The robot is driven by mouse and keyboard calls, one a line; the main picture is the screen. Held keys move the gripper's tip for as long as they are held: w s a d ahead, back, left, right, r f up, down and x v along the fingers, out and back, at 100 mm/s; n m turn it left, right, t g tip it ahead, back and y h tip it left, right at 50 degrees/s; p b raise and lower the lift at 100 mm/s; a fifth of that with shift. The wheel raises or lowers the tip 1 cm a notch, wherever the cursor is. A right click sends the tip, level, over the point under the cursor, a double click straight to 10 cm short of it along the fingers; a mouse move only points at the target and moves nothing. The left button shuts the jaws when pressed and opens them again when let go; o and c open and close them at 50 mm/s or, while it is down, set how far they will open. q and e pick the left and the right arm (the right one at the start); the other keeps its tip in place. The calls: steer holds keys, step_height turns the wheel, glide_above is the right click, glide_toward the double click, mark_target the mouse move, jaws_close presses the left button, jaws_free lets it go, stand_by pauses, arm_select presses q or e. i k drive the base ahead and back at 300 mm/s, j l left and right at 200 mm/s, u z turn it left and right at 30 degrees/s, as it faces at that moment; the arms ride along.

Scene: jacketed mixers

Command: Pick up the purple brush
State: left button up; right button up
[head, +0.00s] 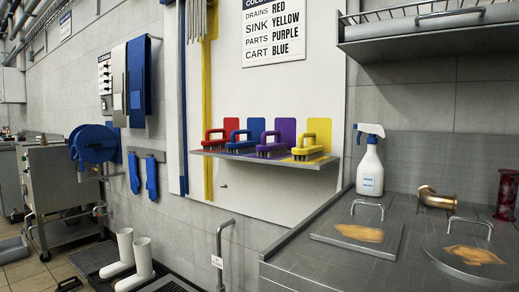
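The purple brush (271,147) sits upright on a narrow wall shelf (246,157), in front of a purple panel. It is third from the left in a row of brushes. A blue brush (241,140) stands to its left and a yellow brush (308,148) to its right. A red brush (215,139) is at the far left end. Neither of my grippers shows in the head view.
A steel counter (345,271) at the right holds a white spray bottle (370,165), two handled plates with orange-brown patches and a brass elbow. A wire rack (430,28) hangs above. A bent pipe (220,255) and white boots (141,262) stand below the shelf.

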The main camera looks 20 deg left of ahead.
mark_target(269, 150)
steer(key=i+j, duration=0.25)
steer(key=j, duration=0.2)
steer(key=i+j, duration=0.25)
steer(key=j, duration=0.2)
steer(key=i+j, duration=0.25)
steer(key=j, duration=0.2)
